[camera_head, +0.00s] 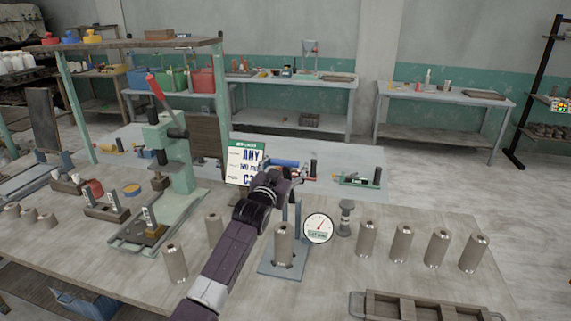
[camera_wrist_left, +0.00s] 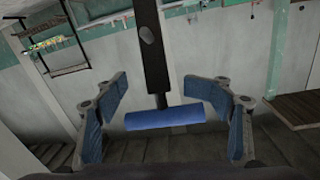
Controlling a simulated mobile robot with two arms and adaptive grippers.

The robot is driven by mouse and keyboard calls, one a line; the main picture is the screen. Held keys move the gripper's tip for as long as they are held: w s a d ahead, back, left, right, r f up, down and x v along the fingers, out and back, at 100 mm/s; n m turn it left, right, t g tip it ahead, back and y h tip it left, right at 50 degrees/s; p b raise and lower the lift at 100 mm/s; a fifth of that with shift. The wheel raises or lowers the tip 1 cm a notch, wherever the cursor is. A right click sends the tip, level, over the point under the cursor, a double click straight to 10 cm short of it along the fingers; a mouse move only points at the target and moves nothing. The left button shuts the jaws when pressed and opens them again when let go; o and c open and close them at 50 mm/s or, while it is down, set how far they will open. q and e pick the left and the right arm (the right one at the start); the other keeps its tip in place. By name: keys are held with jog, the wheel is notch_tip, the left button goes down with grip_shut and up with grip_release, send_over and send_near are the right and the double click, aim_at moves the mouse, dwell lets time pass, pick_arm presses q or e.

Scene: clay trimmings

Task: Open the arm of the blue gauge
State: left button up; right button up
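The gauge stands on the workbench on a blue-grey base (camera_head: 268,269), with a round white dial (camera_head: 318,228) on its right. A grey metal cylinder (camera_head: 283,245) stands upright on the base. A blue bar-shaped handle (camera_head: 285,162) shows at the top, by my left gripper (camera_head: 293,174). In the left wrist view the handle (camera_wrist_left: 165,117) hangs on a dark arm (camera_wrist_left: 152,45). It lies between the blue-padded fingers of my left gripper (camera_wrist_left: 160,95), which are apart; no firm contact shows. My left arm and gripper hide part of the gauge's upper part. My right gripper is not in view.
Several metal cylinders (camera_head: 367,240) stand to the right and others to the left. A green lever press (camera_head: 172,170) stands left. A price sign (camera_head: 245,166) is behind my gripper. A wooden tray (camera_head: 425,307) lies at the front right.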

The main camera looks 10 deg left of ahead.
pick_arm(q)
jog(key=o, duration=0.4)
jog(key=shift+d+r, duration=0.1)
jog(key=shift+s+a+r, duration=0.1)
jog(key=shift+s+a, duration=0.05)
jog(key=shift+a, duration=0.2)
jog(key=s, duration=0.8)
jog(key=s+a, duration=0.1)
jog(key=s, duration=0.2)
jog(key=shift+s+a, duration=0.1)
jog(key=shift+s, duration=0.3)
